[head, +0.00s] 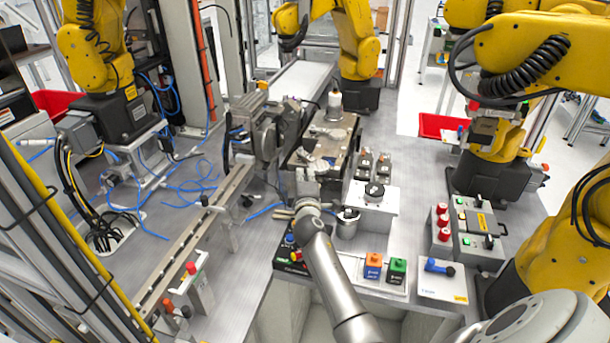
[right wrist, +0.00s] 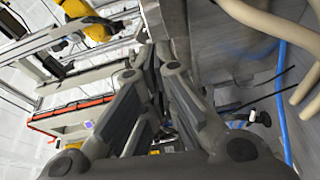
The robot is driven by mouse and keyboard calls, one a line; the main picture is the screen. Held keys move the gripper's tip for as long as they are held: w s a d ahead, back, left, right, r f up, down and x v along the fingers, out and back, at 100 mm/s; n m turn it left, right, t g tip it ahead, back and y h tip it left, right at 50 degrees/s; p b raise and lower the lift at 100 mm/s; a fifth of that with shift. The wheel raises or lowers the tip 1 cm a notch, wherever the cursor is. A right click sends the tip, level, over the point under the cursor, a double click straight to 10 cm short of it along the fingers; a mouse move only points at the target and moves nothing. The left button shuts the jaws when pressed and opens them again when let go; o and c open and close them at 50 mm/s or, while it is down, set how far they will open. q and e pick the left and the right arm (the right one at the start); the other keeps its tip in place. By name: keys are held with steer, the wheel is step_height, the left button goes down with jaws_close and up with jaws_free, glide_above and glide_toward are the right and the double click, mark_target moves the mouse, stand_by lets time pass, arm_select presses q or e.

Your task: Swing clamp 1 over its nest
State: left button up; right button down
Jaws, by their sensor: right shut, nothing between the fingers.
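My right gripper (head: 304,180) is at the middle of the bench, at the end of my grey arm; it is shut and empty. Its dark fingers (right wrist: 160,75) fill the middle of the right wrist view. Two small grey fixtures with dark tops, the left one (head: 364,163) and the right one (head: 383,166), stand right of the gripper, apart from it. A white block with a round black-topped part (head: 374,190) is in front of them. No label shows which of these is clamp 1 or its nest. My left gripper is not in view.
Orange (head: 373,266) and green (head: 397,270) button boxes are nearer. Blue hoses (head: 185,180) lie left. Yellow arms surround the bench.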

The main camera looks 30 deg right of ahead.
mark_target(324, 167)
steer(key=shift+s+d+n+y+p, duration=0.2)
steer(key=shift+d+n+y+p, duration=0.15)
steer(key=shift+p, duration=0.25)
steer(key=shift+d+r+n+t+y+p, duration=0.1)
steer(key=shift+d+n+t+y+p, duration=0.05)
steer(key=shift+n+t+y+p, duration=0.15)
steer(key=shift+s+d+y+p, duration=0.2)
steer(key=shift+d+p, duration=0.05)
steer(key=shift+d, duration=0.3)
steer(key=shift+s+d+y+p, duration=0.15)
steer(key=shift+s+d+p, duration=0.1)
steer(key=shift+d, duration=1.8)
